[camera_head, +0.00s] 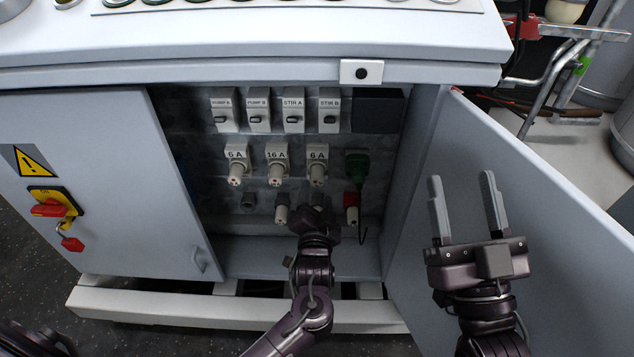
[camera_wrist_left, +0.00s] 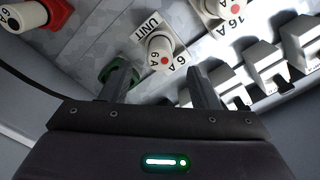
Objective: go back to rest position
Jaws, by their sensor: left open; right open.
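My left gripper (camera_head: 317,213) is inside the open cabinet (camera_head: 300,245), in front of the lower socket row. Its fingers are hardly visible there; the left wrist view shows both fingers (camera_wrist_left: 160,85) apart with nothing between them. Beyond them is a white 6 A fuse (camera_wrist_left: 158,52), the right one (camera_head: 318,170) of the labelled row in the head view. My right gripper (camera_head: 466,213) is open and empty, fingers pointing up, in front of the open right door (camera_head: 540,240).
The panel also carries a 16 A fuse (camera_head: 277,174), another 6 A fuse (camera_head: 236,174), a green plug (camera_head: 357,165) and a red-and-white plug (camera_head: 350,209). Switches (camera_head: 293,112) line the top. The left door (camera_head: 110,200) has a red rotary switch (camera_head: 50,207).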

